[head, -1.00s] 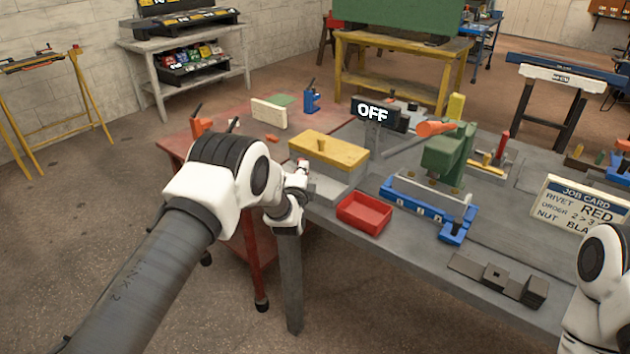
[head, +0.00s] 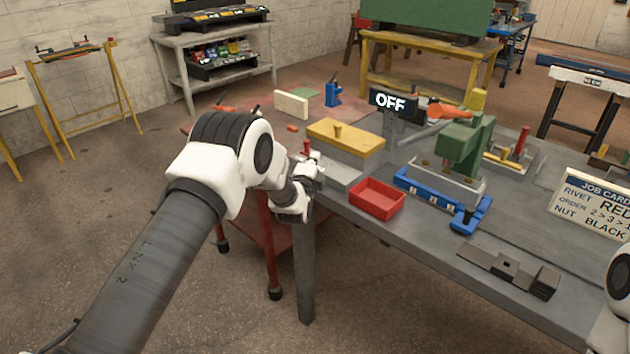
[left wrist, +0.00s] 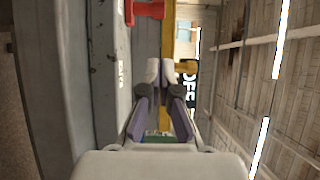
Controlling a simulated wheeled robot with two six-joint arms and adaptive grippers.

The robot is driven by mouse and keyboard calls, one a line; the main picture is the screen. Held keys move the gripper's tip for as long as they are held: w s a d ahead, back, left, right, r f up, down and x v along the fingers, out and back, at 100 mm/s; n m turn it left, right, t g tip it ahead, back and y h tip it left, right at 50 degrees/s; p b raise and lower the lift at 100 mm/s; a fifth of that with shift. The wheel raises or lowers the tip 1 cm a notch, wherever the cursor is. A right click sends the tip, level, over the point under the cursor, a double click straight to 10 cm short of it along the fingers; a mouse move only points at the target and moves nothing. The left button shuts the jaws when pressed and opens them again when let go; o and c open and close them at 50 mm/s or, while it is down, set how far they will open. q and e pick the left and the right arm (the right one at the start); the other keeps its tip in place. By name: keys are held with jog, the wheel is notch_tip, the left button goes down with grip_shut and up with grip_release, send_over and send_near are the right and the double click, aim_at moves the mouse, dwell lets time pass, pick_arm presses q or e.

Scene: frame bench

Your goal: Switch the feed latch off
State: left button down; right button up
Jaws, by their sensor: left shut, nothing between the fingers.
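A black display (head: 392,102) reading OFF stands at the back of the bench. It also shows, turned sideways and partly hidden, in the left wrist view (left wrist: 188,92). The grey box with a yellow lid (head: 345,138) stands in front of it. A small red knob (head: 306,147) shows at the box's left end, just above my left gripper (head: 312,167); I cannot tell whether it is the feed latch. My right gripper is out of view.
A red tray (head: 376,198) sits right of my left gripper. Beyond it are a blue fixture (head: 425,195), a green press (head: 462,145) with an orange-ended lever, and a job card (head: 597,205). A red table (head: 275,225) adjoins the bench on the left.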

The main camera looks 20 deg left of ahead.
pick_arm(q)
jog(key=s, duration=0.1)
jog(key=s+d, duration=0.1)
jog(key=shift+s+r, duration=0.25)
jog(key=shift+s, duration=0.05)
jog(key=s+d+f+n+g+h+b, duration=0.2)
jog(key=s+f+g, duration=0.7)
jog(key=s+f, duration=1.7)
jog(key=s+d+f+n+g, duration=0.1)
jog(key=s+n+g, duration=0.3)
jog(key=s, duration=0.9)
jog(key=s+d+f+n+g+h+p, duration=0.1)
jog(key=s+n+g, duration=0.4)
jog(key=s+n, duration=0.5)
jog(key=s+f, duration=0.1)
jog(key=s, duration=0.1)
jog(key=shift+s+d+f+n, duration=0.2)
jog(key=shift+s+d+n, duration=0.1)
jog(key=shift+s, duration=0.05)
